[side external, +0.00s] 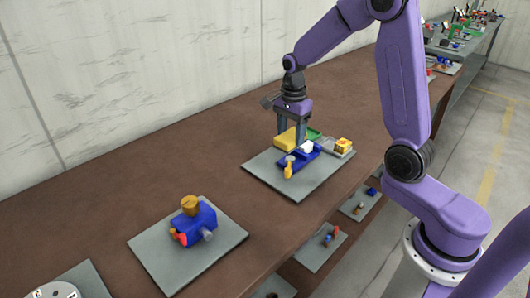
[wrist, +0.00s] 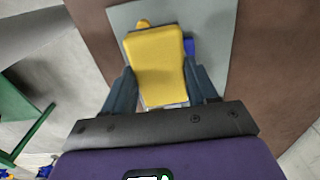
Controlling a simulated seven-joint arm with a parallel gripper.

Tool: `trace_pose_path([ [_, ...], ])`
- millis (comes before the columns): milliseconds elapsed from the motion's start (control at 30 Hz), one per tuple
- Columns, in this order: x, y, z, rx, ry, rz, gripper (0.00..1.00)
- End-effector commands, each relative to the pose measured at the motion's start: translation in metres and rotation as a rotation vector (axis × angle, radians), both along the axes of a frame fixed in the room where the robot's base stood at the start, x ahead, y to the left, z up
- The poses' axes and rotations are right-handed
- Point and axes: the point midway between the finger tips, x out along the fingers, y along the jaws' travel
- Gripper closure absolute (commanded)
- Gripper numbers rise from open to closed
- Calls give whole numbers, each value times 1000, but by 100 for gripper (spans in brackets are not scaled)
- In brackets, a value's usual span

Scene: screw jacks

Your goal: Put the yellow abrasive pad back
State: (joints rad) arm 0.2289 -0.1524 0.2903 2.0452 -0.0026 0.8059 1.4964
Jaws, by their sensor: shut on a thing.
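The yellow abrasive pad (wrist: 157,52) is a flat, roughly rectangular yellow block in the wrist view. It sits between the two dark fingers of my gripper (wrist: 162,80), which is shut on it. In the side external view my gripper (side external: 292,132) points down over the far part of a grey plate (side external: 308,187), with the yellow pad (side external: 284,140) at its fingers. The pad is partly hidden by the fingers there. I cannot tell whether it touches the plate.
A blue part (side external: 299,160) with a yellow piece stands on the same plate, close in front of my gripper. A yellow box (side external: 343,145) and a green piece (side external: 313,134) are near it. Another plate holds a blue screw jack (side external: 197,222). Bare brown table lies between the plates.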

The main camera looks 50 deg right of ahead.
Motion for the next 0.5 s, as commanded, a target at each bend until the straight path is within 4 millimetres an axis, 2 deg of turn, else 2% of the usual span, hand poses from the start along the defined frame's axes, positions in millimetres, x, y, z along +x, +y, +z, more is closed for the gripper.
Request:
trace_pose_path([
  [367,66,-9,-30,0,2,0,71],
  [500,82,-10,-51,0,3,1,71],
])
